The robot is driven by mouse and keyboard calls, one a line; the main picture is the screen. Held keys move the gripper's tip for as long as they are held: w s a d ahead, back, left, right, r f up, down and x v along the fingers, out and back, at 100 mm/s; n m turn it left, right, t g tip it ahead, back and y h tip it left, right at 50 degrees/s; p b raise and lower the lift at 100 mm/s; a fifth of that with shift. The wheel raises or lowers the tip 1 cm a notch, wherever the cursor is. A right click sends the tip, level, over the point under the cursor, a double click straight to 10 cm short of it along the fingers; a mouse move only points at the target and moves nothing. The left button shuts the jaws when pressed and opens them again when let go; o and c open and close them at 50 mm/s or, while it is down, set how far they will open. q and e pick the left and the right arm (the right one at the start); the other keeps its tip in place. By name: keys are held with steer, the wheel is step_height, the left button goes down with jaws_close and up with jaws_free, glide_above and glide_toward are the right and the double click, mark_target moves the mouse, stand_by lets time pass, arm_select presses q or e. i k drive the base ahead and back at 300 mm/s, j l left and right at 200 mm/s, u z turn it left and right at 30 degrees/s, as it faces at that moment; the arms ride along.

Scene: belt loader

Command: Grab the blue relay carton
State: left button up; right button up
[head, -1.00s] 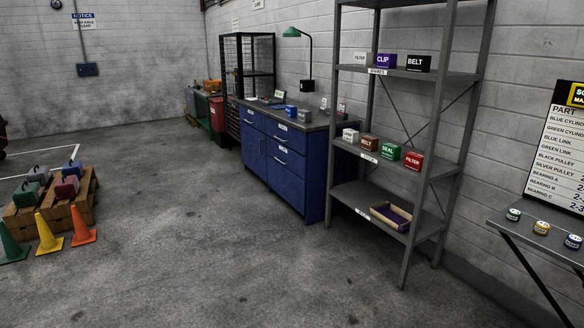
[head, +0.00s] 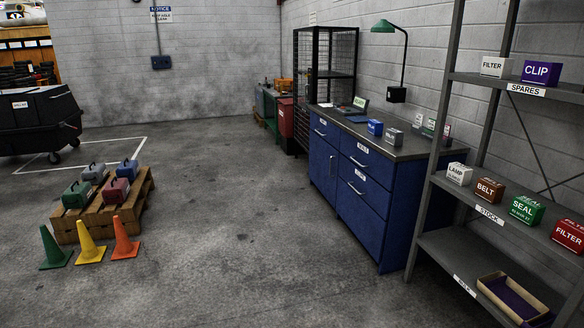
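Neither of my grippers shows in the head view.
A grey shelf (head: 470,80) with several labelled cartons and a tray (head: 513,300) stands at the right. Green, yellow (head: 88,243) and orange cones stand before a wooden pallet (head: 97,221) with several cases. A black cart (head: 40,122) is at far left. The middle floor is clear.

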mark_target(375, 128)
steer(key=i+u, duration=0.2)
steer(key=i, duration=1.45)
steer(key=i+l+z, duration=0.15)
steer(key=i+z, duration=0.2)
steer(key=i, duration=0.25)
steer(key=i+z, duration=0.4)
steer(key=i, duration=0.2)
steer(key=i+j+z, duration=0.35)
steer(key=i, duration=0.2)
steer(key=i+z, duration=0.3)
steer(key=i, duration=0.25)
steer(key=i+z, duration=0.25)
steer(key=i, duration=0.3)
steer(key=i+j+z, duration=0.3)
steer(key=i, duration=0.2)
